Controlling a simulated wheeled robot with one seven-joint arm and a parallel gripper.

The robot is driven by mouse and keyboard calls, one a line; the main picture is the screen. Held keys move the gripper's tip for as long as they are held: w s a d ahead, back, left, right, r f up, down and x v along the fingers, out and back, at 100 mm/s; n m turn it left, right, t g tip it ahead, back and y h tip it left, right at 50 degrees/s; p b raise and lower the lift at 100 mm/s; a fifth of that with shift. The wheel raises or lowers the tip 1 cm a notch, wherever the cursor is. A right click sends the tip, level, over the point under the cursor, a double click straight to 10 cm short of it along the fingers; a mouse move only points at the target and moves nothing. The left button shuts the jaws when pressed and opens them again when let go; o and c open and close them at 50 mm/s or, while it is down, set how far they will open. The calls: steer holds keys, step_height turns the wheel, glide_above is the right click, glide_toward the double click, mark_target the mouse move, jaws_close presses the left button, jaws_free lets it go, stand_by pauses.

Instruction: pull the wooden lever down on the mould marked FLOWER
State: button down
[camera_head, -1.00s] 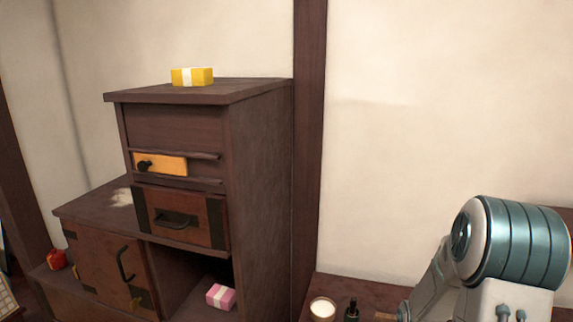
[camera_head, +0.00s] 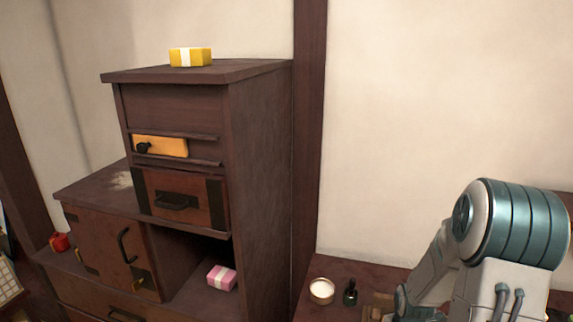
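No mould marked FLOWER and no wooden lever can be made out in the head view. A small part of a brown wooden thing (camera_head: 376,304) shows at the bottom edge, beside my arm; I cannot tell what it is. My arm shows at the lower right, but my gripper is out of view.
A dark stepped wooden cabinet (camera_head: 262,160) stands at the left, with a yellow box (camera_head: 205,57) on top and a pink box (camera_head: 222,278) in its open compartment. A white-topped round container (camera_head: 321,291) and a small dark bottle (camera_head: 350,292) stand on a dark surface (camera_head: 345,265).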

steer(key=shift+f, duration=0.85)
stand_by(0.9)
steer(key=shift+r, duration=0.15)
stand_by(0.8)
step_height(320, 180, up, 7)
steer(key=p, duration=0.6)
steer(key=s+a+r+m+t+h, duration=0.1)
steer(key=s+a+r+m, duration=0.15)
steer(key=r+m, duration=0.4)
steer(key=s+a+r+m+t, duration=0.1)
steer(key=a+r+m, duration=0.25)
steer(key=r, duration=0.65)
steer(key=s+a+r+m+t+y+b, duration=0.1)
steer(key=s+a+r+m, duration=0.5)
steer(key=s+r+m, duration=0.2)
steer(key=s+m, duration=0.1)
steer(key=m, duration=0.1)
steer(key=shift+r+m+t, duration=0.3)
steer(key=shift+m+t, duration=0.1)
